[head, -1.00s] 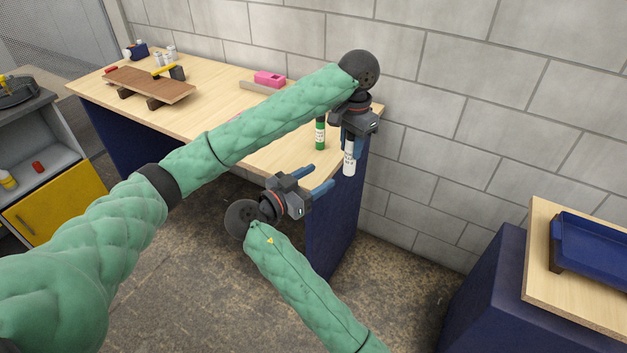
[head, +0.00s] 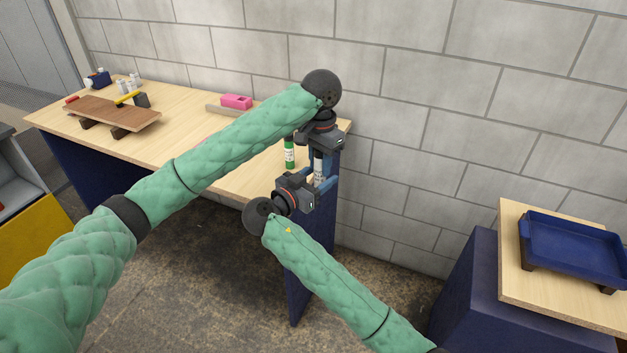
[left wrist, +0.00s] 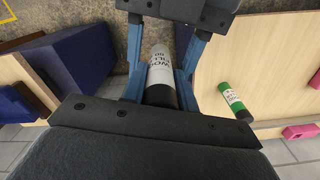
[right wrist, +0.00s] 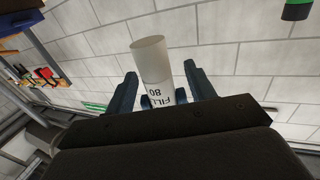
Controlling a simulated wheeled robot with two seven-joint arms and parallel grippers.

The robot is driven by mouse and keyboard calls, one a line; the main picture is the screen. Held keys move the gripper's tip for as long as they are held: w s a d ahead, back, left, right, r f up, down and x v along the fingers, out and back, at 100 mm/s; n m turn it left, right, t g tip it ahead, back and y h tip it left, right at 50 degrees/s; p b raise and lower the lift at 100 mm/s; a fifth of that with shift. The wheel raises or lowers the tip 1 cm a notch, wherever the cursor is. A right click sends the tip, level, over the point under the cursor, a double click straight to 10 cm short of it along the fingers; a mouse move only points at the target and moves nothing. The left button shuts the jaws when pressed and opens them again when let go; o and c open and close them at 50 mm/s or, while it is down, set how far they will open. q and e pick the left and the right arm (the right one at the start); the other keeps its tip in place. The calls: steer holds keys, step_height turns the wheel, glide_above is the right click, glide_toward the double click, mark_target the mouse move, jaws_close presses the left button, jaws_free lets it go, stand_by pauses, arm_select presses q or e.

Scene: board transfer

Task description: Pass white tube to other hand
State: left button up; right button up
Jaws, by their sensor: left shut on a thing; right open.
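The white tube (head: 319,168) has black lettering and a black cap. My left gripper (head: 320,158) is shut on it and holds it upright, cap end up, off the right end of the workbench. In the left wrist view the tube (left wrist: 161,72) lies between the two blue fingers. My right gripper (head: 326,183) is open, its fingers reaching to the lower part of the tube. In the right wrist view the tube (right wrist: 152,62) stands between the spread fingers; I cannot tell whether they touch it.
A green tube (head: 289,154) is just left of the white one, near the workbench (head: 240,180) end. A pink block (head: 236,101) and a brown board (head: 110,113) are farther back. A blue tray (head: 570,245) rests on a separate stand at right, across a gap.

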steer(key=c, duration=1.1)
arm_select(q)
steer(key=o, duration=1.1)
